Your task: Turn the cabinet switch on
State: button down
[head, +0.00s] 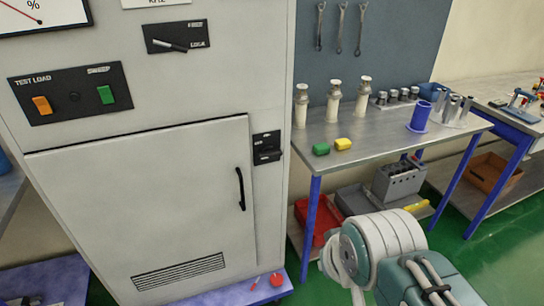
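The tall light-grey cabinet (215,95) fills the left half of the head view. A black panel on its upper front reads "TEST LOAD" and carries an orange rocker (41,105) and a green rocker (106,94). Above it, a black plate has a light lever (170,45) lying nearly level. A small black switch unit (267,147) sits right of the closed door. I cannot tell which of these is the cabinet switch, or any setting. Part of my arm shows at the lower right, apart from the cabinet in the picture; my gripper is not in view.
The door has a black vertical handle (240,188). Right of the cabinet stands a metal workbench (385,125) with blue legs, bottles, green and yellow blocks and a blue cylinder. A red bin (318,218) and grey toolbox (399,180) sit below. Green floor shows between benches.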

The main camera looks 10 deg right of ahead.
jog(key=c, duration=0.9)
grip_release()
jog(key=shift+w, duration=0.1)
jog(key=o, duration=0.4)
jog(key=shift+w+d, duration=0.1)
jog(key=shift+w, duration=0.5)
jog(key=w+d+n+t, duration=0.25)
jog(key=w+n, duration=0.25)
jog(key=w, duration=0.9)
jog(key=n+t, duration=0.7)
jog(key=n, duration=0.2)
send_near(271, 157)
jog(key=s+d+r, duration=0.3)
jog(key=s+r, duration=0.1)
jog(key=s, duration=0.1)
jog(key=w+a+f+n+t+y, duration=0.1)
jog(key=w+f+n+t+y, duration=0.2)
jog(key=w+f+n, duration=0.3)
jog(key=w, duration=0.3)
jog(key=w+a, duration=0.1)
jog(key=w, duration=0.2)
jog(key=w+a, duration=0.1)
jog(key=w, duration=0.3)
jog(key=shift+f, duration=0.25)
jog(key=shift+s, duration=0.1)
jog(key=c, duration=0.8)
